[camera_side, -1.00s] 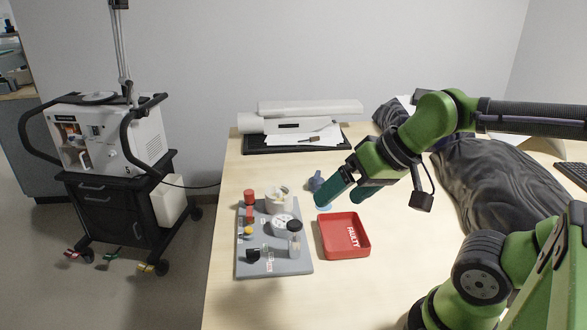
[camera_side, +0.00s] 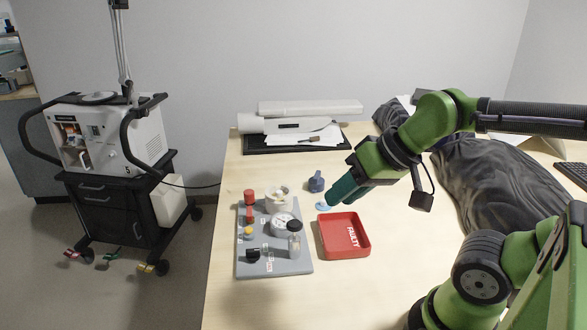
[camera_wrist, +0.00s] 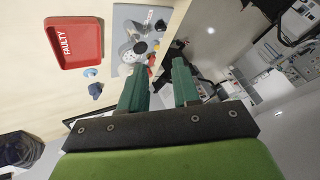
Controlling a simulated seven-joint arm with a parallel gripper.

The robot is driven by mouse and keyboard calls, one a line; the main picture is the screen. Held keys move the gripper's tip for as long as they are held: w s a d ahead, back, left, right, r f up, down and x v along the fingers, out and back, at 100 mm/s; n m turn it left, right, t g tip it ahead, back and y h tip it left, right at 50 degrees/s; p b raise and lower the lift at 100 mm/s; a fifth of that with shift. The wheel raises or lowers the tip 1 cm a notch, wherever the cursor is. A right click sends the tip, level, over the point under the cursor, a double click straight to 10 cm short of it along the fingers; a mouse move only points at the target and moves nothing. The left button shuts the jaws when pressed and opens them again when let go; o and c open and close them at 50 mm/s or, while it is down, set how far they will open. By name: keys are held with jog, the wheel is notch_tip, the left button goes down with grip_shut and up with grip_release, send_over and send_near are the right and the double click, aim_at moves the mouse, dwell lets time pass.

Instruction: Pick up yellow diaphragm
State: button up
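A small yellow piece, likely the yellow diaphragm (camera_side: 248,231), sits on the grey tray (camera_side: 306,268) toward its left side in the side view. In the wrist view a small yellow spot (camera_wrist: 152,60) shows near the tray's edge, too small to make out well. My gripper (camera_side: 334,199) is raised above the table, right of the grey tray and apart from the yellow piece. In the wrist view its two green fingers (camera_wrist: 160,66) stand apart with nothing between them.
A red tray marked FAULTY (camera_side: 344,254) lies right of the grey tray. A blue disc (camera_side: 323,207) and a dark blue part (camera_side: 316,183) lie on the table behind it. Red parts (camera_side: 249,197), a white cup (camera_side: 278,200) and a clear jar (camera_side: 294,246) crowd the yellow piece's tray.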

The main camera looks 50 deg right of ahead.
jog(key=m+g+h, duration=0.2)
jog(key=m+g, duration=0.3)
jog(key=g, duration=0.2)
send_over(279, 191)
jog(key=shift+f, duration=1.25)
notch_tip(279, 191, down, 16)
jog(key=shift+f, duration=0.1)
grip_shut()
